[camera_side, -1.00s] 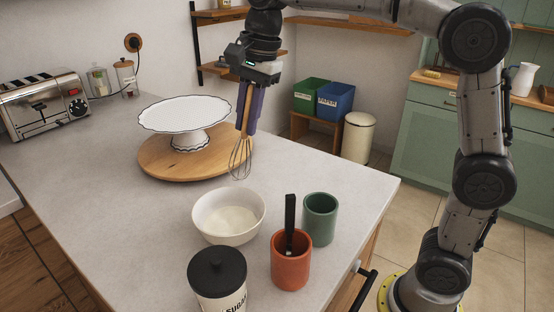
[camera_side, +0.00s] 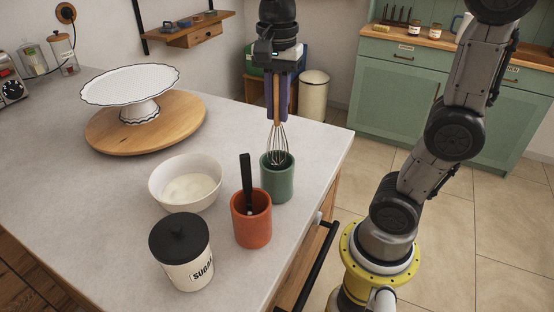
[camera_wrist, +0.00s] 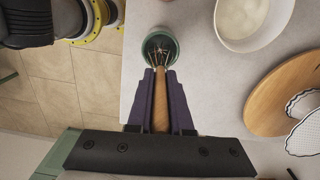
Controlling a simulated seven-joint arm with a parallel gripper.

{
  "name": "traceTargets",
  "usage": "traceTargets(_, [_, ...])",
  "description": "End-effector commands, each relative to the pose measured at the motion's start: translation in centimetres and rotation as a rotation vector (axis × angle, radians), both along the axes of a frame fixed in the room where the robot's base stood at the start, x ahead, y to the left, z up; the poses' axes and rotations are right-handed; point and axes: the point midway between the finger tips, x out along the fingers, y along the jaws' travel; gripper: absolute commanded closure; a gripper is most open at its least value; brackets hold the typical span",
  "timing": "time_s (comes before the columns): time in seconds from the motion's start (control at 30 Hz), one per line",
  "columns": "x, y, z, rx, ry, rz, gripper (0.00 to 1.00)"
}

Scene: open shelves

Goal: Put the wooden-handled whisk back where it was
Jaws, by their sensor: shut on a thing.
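My gripper (camera_side: 279,97) is shut on the wooden handle of the whisk (camera_side: 277,138) and holds it upright, wires downward. The whisk's wire end is over the mouth of the green cup (camera_side: 278,184), and its lower tip seems to reach the rim or just inside. In the wrist view the whisk handle (camera_wrist: 160,103) lies between the two purple fingers of my gripper (camera_wrist: 160,88), with the wires over the green cup (camera_wrist: 146,47). How deep the wires reach is hard to tell. The orange-red cup (camera_side: 252,226) stands beside the green cup, holding a black-handled utensil (camera_side: 246,180).
A white bowl with pale contents (camera_side: 157,185) and a sugar jar with a black lid (camera_side: 183,268) stand left of the cups. A white cake stand (camera_side: 110,86) is on a round wooden board (camera_side: 170,128). The counter's edge runs close right of the green cup.

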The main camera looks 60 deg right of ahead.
Motion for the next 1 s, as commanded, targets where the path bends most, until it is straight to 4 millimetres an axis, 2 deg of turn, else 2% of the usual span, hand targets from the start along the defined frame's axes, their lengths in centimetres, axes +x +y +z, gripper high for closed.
traceTargets(0.1, [-0.1, 0.0, -2.2, 0.001, 0.003, 0.000, 1.00])
traceTargets(0.53, [0.0, 0.0, -6.9, 0.001, 0.000, 0.001, 1.00])
traceTargets(0.97, [0.1, 0.0, -7.6, 0.001, -0.002, 0.001, 1.00])
traceTargets(1.0, [0.1, 0.0, -7.7, 0.001, -0.003, 0.001, 0.80])
